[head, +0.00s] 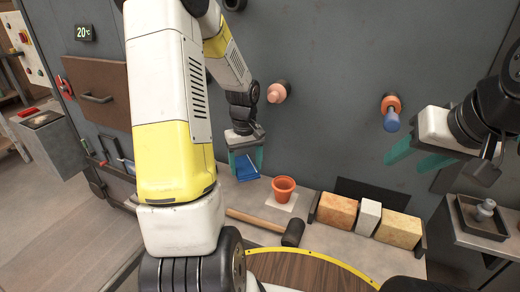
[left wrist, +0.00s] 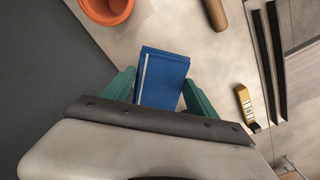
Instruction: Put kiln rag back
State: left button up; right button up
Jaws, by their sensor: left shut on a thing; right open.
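The kiln rag (head: 248,166) is a blue folded cloth with a pale stripe. My left gripper (head: 246,163) is shut on it, with the rag between its two green fingers. In the left wrist view the rag (left wrist: 162,78) sticks out beyond the fingertips of the left gripper (left wrist: 160,88). I cannot tell whether the rag touches the surface below. My right gripper (head: 415,152) is open and empty at the right, in front of the grey wall.
An orange pot (head: 284,189) stands on a pale square right of the rag. A mallet (head: 290,233) lies in front. Several bricks (head: 369,217) stand in a rack to the right. Pegs (head: 278,92) stick out of the wall. A yellow level (left wrist: 247,106) shows in the left wrist view.

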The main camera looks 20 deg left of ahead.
aim_at(247, 188)
pick_arm(q)
jog(key=shift+f, duration=2.9)
jog(key=shift+f, duration=0.45)
jog(key=o, duration=1.3)
